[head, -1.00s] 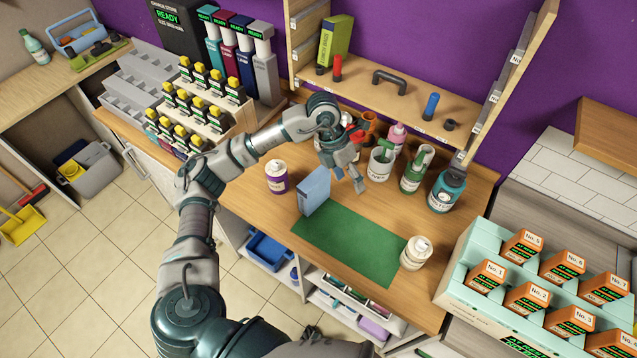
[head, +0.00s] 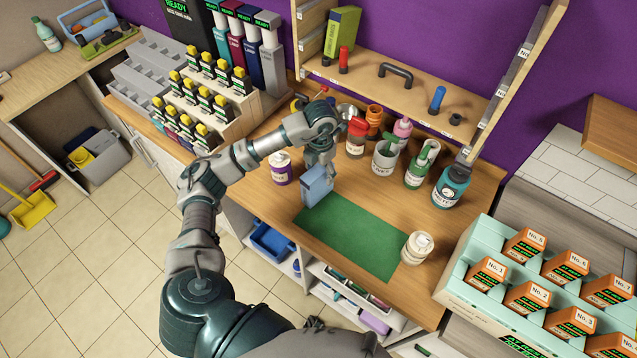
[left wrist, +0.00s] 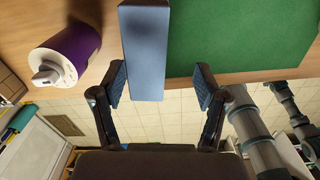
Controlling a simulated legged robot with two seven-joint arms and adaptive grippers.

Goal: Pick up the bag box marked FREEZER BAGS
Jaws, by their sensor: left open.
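A light blue box (head: 314,189) stands upright on the wooden counter at the left corner of the green mat (head: 352,243). I cannot read any marking on it. My left gripper (head: 321,166) is at the box's top, just behind it in the head view. In the left wrist view the blue box (left wrist: 143,50) lies between the open fingers of my left gripper (left wrist: 160,83), nearer the left finger. I cannot tell whether either finger touches it. My right gripper is in neither view.
A purple-and-white jar (head: 281,168) stands left of the box; it also shows in the left wrist view (left wrist: 67,52). A grey cup (head: 384,158) and several bottles stand behind. A white jar (head: 417,247) is at the mat's right. The mat is clear.

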